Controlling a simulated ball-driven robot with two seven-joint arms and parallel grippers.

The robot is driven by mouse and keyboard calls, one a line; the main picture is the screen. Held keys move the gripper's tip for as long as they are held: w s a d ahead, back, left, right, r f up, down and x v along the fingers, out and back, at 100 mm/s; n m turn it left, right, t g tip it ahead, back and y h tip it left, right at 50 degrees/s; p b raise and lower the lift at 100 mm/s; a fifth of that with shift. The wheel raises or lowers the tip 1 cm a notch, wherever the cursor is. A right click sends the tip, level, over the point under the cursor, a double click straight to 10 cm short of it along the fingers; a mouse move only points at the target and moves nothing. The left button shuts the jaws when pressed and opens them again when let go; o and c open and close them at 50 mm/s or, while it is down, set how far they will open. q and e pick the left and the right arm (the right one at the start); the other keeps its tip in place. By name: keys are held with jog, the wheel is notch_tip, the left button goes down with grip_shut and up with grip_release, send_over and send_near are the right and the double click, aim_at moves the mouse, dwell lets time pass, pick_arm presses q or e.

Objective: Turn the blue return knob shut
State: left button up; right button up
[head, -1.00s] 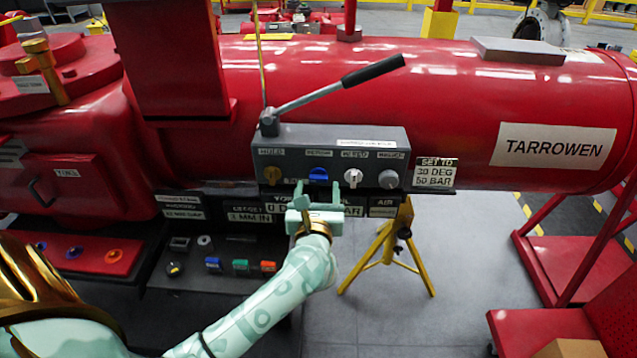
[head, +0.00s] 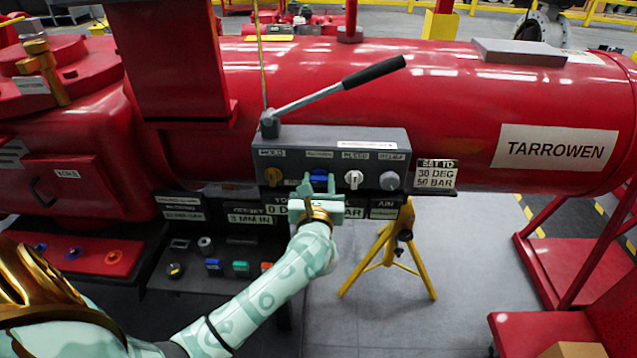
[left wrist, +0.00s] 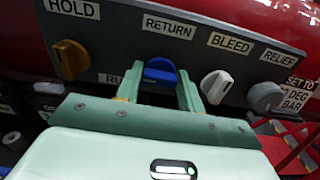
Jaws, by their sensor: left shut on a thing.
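The blue return knob (head: 319,178) sits on the front of the grey valve block (head: 300,140), under the RETURN label that reads clearly in the left wrist view. My left gripper (head: 320,185) reaches it from the front and below, its fingers on either side of the knob. In the left wrist view, the blue knob (left wrist: 160,71) shows between the two green fingers, and the gripper (left wrist: 160,88) is shut on it. The knob's grip bar looks about level; its lower part is partly hidden. My right gripper is not in view.
The yellow hold knob (head: 272,176) is left of the blue knob. The white bleed knob (head: 353,179) is close on the right, then the grey relief knob (head: 389,181). A lever with a black handle (head: 374,71) rises above the block. Label plates (head: 436,174) sit beside and below.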

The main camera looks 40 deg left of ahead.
pick_arm(q)
jog(key=m+p, duration=0.3)
jog(key=shift+r+m+p, duration=0.25)
jog(key=shift+m+p, duration=0.15)
jog(key=m+p, duration=0.3)
jog(key=m, duration=0.1)
jog(key=shift+d+f+p, duration=0.1)
jog(key=shift+p, duration=0.25)
jog(key=m+p, duration=0.3)
jog(key=m, duration=0.2)
jog(key=shift+f, duration=0.1)
jog(key=shift+d+f+m+p, duration=0.15)
jog(key=shift+m+p, duration=0.4)
jog(key=shift+m, duration=0.4)
jog(key=shift+a+f+m+p, duration=0.1)
jog(key=shift+m+p, duration=0.4)
jog(key=shift+m, duration=0.45)
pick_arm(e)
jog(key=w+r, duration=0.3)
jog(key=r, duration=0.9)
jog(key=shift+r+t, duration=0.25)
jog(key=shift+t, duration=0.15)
pick_arm(q)
jog(key=o, duration=1)
jog(key=shift+w, duration=0.1)
jog(key=shift+d, duration=0.1)
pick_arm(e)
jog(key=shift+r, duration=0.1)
